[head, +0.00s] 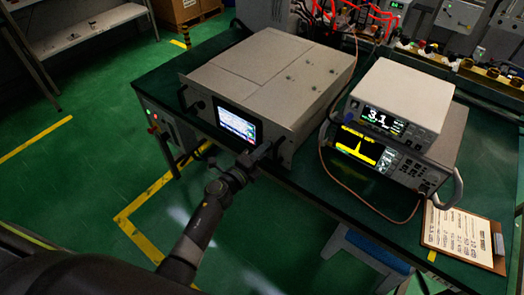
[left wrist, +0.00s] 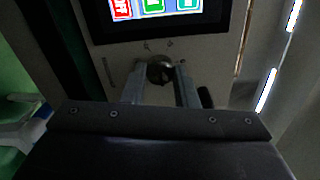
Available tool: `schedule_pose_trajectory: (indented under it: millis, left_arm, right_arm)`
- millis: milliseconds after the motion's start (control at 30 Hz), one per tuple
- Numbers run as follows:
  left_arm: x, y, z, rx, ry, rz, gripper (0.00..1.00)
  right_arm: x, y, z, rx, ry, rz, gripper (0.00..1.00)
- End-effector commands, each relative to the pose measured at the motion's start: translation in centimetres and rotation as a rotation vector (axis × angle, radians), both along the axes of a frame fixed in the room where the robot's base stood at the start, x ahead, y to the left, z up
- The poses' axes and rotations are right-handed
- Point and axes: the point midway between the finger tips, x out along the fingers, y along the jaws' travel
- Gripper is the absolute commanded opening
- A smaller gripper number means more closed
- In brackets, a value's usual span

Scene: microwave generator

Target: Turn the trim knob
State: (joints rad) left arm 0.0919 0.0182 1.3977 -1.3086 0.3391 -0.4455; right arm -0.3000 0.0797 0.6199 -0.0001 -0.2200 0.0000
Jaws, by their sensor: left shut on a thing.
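The trim knob (left wrist: 160,71) is a small dark round knob on the generator's front panel, below its screen, in the left wrist view. My left gripper (left wrist: 158,80) is shut on it, with one finger on each side. The gripper hides the knob there. My right gripper is not in view.
Two stacked instruments (head: 400,105) with lit displays stand to the right on the green bench, with a cable looping before them. A clipboard (head: 460,236) lies at the bench's right. Handles stick out from the generator's front. Open green floor lies left.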

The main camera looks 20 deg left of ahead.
Motion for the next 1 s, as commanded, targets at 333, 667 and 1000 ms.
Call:
schedule_pose_trajectory:
  millis: [333,667,1000]
  left_arm:
    - [-0.1,0.0,-0.1,-0.001,0.003,0.000,0.35]
    - [-3.3,1.2,-0.1,0.000,0.004,0.001,0.35]
    - [-10.5,3.8,-0.3,0.000,0.004,0.001,0.35]
  right_arm:
    - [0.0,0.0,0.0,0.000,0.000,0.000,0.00]
    - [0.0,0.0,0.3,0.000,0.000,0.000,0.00]
    - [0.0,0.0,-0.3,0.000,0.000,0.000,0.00]
